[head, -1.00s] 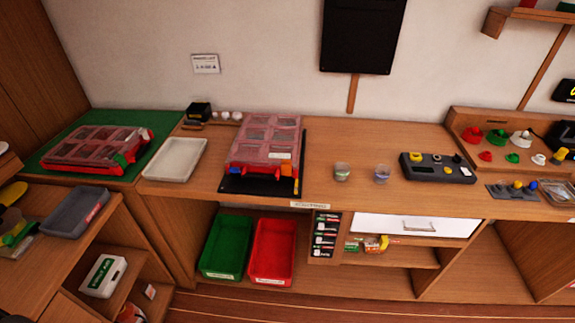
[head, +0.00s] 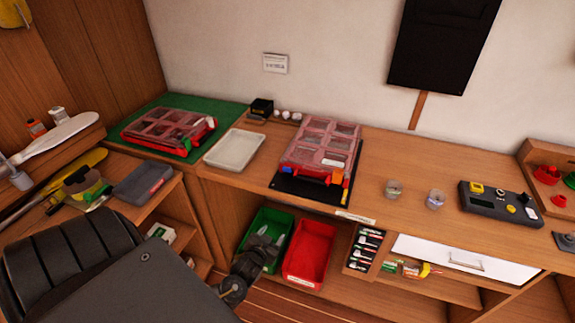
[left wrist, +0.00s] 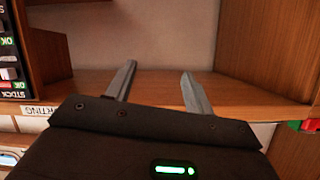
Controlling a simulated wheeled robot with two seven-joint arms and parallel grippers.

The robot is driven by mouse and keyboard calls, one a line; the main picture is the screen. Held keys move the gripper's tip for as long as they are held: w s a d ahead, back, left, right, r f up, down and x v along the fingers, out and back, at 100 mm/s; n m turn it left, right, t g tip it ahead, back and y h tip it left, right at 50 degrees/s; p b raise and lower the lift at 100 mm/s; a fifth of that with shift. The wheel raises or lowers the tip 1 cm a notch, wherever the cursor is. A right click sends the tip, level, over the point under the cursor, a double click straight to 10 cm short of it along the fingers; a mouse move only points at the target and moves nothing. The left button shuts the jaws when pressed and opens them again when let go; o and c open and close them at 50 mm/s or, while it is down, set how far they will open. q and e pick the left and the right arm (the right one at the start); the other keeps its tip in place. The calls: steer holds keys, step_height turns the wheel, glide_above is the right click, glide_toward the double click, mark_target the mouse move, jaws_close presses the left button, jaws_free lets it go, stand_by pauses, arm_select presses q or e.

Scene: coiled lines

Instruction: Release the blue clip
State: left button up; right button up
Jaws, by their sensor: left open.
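The blue clip (head: 309,173) is a small blue piece at the front edge of the red case with a clear lid (head: 322,145), left of an orange clip (head: 337,178). The case lies on a black mat (head: 290,187) on the bench. My left gripper (head: 266,238) is low in front of the bench, over the green bin, well below and apart from the clip. In the left wrist view its two fingers (left wrist: 160,85) are spread with nothing between them, facing a wooden shelf space. The clip does not show there. My right gripper is out of view.
A green bin (head: 246,238) and a red bin (head: 327,232) stand under the bench. A white tray (head: 235,150) and a second red case (head: 165,133) lie left of the case. Two small cups (head: 394,188) and a dark control box (head: 497,201) stand to the right.

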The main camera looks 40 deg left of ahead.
mark_target(286, 168)
arm_select(q)
steer(key=w+a+r+n+t+y, duration=0.1)
steer(key=w+r+t, duration=0.1)
steer(key=r, duration=0.8)
steer(key=w+r+n+t, duration=0.1)
steer(key=w+r+t, duration=0.1)
steer(key=r, duration=0.7)
steer(key=p+x, duration=0.1)
steer(key=x, duration=0.4)
steer(key=p+x, duration=0.2)
steer(key=x, duration=0.3)
steer(key=shift+w+a+r, duration=0.2)
steer(key=shift+a, duration=0.1)
